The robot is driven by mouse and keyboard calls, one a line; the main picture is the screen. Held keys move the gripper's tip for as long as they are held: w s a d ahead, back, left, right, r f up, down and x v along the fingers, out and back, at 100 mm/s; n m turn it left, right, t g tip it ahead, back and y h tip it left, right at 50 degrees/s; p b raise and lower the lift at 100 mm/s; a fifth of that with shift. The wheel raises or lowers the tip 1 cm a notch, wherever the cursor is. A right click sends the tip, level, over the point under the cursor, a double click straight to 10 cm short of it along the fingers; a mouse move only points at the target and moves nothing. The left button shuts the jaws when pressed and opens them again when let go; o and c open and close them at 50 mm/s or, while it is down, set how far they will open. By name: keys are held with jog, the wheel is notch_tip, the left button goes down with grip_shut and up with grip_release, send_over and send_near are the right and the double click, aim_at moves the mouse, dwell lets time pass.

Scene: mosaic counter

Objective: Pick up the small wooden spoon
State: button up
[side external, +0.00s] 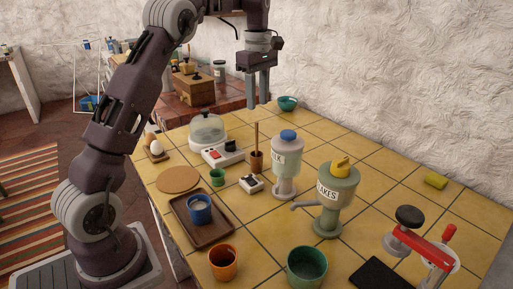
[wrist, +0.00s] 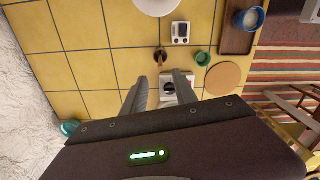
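The small wooden spoon (side external: 256,135) stands upright in a small brown cup (side external: 257,161) on the yellow tiled counter; only its thin handle shows and its lower end is hidden in the cup. In the wrist view the spoon (wrist: 160,58) is seen nearly end-on, just beyond the fingertips. My gripper (side external: 258,103) points down, above and near the top of the handle in the side view. In the wrist view my gripper (wrist: 161,77) is open, its fingers well apart with no object held between them.
A white-and-black device (side external: 222,155) and a glass dome (side external: 207,131) stand left of the cup. A small white timer (side external: 251,184) and green cup (side external: 217,177) are in front. A blue-lidded dispenser (side external: 287,165) stands close on the right. A teal bowl (side external: 288,103) sits behind.

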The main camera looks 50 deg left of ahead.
aim_at(257, 142)
notch_tip(257, 142, down, 15)
jog(key=shift+a+r, duration=0.1)
jog(key=shift+a, duration=0.05)
grip_shut()
